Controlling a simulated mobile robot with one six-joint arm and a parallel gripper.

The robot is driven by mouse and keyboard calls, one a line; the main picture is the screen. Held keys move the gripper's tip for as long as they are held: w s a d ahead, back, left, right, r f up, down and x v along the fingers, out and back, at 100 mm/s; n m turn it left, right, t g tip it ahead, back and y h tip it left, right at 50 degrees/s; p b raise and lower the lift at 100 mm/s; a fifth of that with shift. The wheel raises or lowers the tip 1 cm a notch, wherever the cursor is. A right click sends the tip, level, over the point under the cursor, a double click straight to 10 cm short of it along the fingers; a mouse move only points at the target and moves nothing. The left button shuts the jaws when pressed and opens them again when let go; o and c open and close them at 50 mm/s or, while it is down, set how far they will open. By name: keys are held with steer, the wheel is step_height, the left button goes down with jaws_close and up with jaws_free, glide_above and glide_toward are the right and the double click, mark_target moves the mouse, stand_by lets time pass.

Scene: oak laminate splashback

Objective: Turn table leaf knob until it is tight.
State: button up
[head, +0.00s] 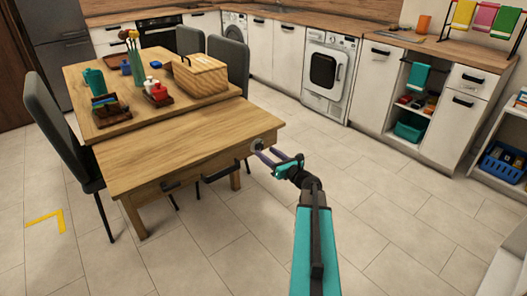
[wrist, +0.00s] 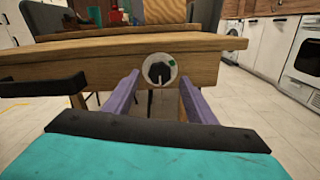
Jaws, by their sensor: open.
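The table leaf (head: 185,145) is a wooden panel at the front end of the dining table. Its knob (wrist: 159,70) is a round light dial with a dark pointer grip and a small green mark, set on the leaf's edge. In the head view the knob (head: 258,144) is at the leaf's right corner, just beyond my fingertips. My gripper (head: 277,157) is open, with its two purple fingers apart. In the wrist view my gripper (wrist: 158,88) points at the knob, which shows between the fingertips. I cannot tell whether the fingers touch it.
A black handle (head: 221,172) sticks out from the leaf's front edge; it shows close on the left in the wrist view (wrist: 40,87). A wooden box (head: 200,75) and several small items stand on the table (head: 105,70). Grey chairs flank it. The floor (head: 380,210) at right is clear.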

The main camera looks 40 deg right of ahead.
mark_target(260, 148)
steer(key=shift+w, duration=1.5)
steer(key=c, duration=1)
steer(key=shift+c, duration=0.2)
